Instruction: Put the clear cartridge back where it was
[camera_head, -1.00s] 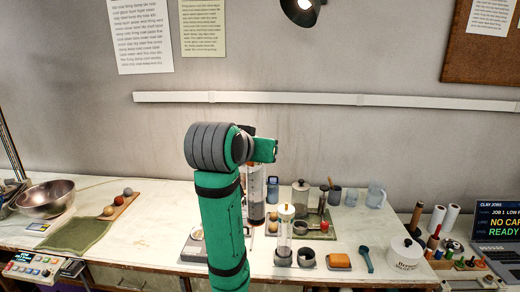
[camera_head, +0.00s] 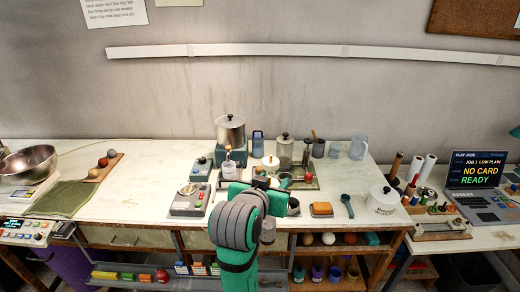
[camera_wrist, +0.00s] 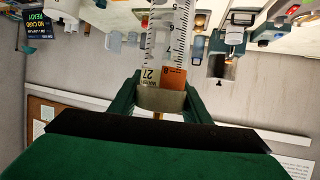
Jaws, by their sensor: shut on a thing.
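The clear cartridge (camera_wrist: 172,35) is a transparent tube with black scale marks. It carries a white label reading 27 and an orange label, near a grey collar. In the wrist view it lies between the two green fingers of my gripper (camera_wrist: 160,98), which is shut on it. In the head view my gripper (camera_head: 262,184) is over the front middle of the bench, and my arm hides most of what it holds. I cannot tell from there whether the cartridge touches anything below.
Jars and cups stand at the back right. The bench at left centre is clear.

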